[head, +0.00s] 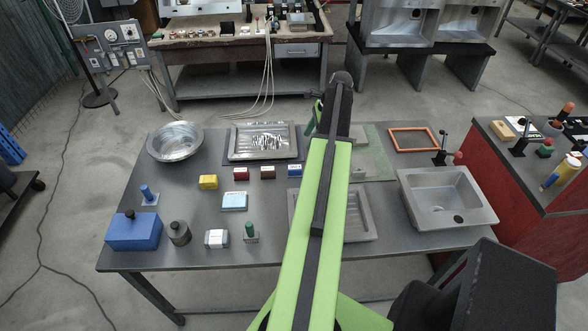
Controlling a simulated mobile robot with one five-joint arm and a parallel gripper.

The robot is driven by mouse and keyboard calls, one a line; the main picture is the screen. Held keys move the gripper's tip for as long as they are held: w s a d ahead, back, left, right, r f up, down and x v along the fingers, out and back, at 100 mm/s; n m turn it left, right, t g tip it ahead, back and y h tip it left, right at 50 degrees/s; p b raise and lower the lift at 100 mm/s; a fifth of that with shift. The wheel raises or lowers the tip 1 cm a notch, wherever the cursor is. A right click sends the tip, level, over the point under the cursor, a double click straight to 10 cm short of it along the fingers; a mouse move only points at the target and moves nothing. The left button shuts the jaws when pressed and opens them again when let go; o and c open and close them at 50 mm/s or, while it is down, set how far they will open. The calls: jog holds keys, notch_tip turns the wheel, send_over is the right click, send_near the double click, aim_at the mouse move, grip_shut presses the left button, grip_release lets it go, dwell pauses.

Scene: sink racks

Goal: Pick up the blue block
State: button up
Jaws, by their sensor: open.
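Several blue things lie on the grey table (270,236), and I cannot tell for certain which one is the blue block. A large blue box (133,233) with a dark knob on top is at the front left. A small blue piece (293,196) shows at the left edge of my arm. My gripper (315,118) is open at the arm's far end, over the table's back part. It is mostly hidden behind my arm, beyond the light-blue block and apart from it.
A yellow block (208,182), red block (241,174) and brown block (267,172) stand behind the light-blue block. A round metal bowl (174,142), a metal tray (262,155) and a sink (447,197) sit around. A blue-topped peg (147,193) stands left. My arm hides the table's centre right.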

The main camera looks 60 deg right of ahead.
jog(key=b, duration=1.1)
send_near(295, 167)
jog(key=x, duration=0.5)
jog(key=shift+w+a+f, duration=0.1)
jog(key=shift+w, duration=0.05)
jog(key=b+x, duration=0.5)
jog(key=shift+s+f, duration=0.2)
jog(key=shift+w+r, duration=0.1)
jog(key=shift+r, duration=0.05)
jog(key=shift+c, duration=0.2)
grip_shut()
